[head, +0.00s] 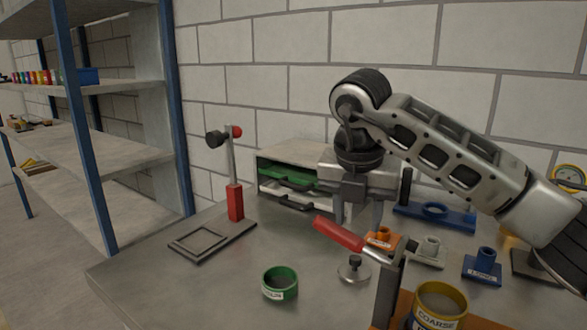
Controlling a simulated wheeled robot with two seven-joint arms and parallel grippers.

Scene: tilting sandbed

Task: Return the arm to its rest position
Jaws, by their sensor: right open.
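My right arm comes in from the right, bends at a dark elbow-like joint near the wall and points its right gripper (357,212) down over the grey table (215,285). The two fingers are apart and I see nothing between them. The gripper hangs in front of a drawer unit (285,158) with green and grey fronts, hiding part of it. Below the gripper are a red handle (338,233) and a small metal weight with a knob (354,270). My left gripper is not in view.
A stand with a red block (235,203) rises at left. A green-rimmed container (280,284) and a yellow-rimmed one labelled coarse (440,304) are in front. Blue fixtures (482,267) stand at right. A shelf rack (120,160) is far left. The table's left front is clear.

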